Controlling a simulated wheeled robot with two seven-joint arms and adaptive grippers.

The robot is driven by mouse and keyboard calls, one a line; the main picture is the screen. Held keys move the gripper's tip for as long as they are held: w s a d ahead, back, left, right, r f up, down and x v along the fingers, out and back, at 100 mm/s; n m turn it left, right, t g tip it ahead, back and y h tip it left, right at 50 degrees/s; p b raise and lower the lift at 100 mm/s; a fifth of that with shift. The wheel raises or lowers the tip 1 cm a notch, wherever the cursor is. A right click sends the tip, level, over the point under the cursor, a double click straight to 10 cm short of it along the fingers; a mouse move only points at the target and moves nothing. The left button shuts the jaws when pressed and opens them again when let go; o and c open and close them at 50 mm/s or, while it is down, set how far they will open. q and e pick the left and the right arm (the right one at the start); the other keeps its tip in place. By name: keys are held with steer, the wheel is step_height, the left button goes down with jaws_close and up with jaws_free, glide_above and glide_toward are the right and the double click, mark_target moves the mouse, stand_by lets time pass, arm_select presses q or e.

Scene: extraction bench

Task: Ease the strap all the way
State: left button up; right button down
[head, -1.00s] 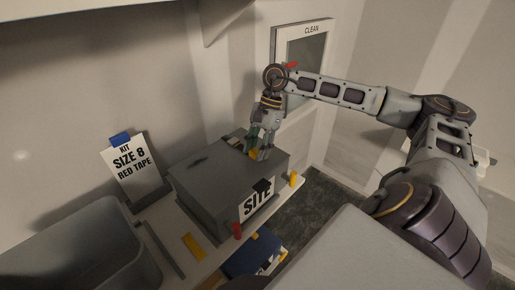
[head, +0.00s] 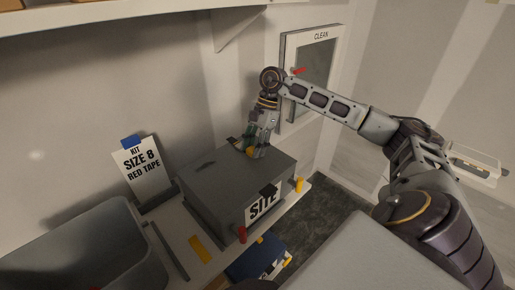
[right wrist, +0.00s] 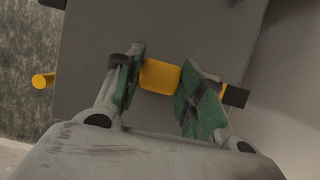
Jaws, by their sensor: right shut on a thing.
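My right gripper (head: 257,151) reaches down at the far edge of the grey box (head: 217,171). In the right wrist view, its green-padded fingers (right wrist: 160,84) are shut on a yellow block (right wrist: 160,76) beside the box's grey face. The yellow block is mostly hidden by the fingers in the head view. A yellow piece with a black end (right wrist: 235,95) lies just behind the right-hand finger. I cannot make out a separate strap for certain. My left gripper is not in view.
The box bears a SITE label (head: 262,207); a red peg (head: 241,234) and a yellow peg (head: 299,185) stand near it. A kit card (head: 142,165) and a grey bin (head: 128,232) are at left. A CLEAN-marked frame (head: 321,36) hangs behind my arm.

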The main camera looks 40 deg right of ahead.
steer(key=shift+w+r, duration=0.1)
steer(key=shift+w, duration=0.5)
steer(key=c, duration=0.9)
jaws_free()
steer(key=shift+a, duration=0.1)
steer(key=shift+v, duration=3.95)
steer(key=shift+s, duration=0.1)
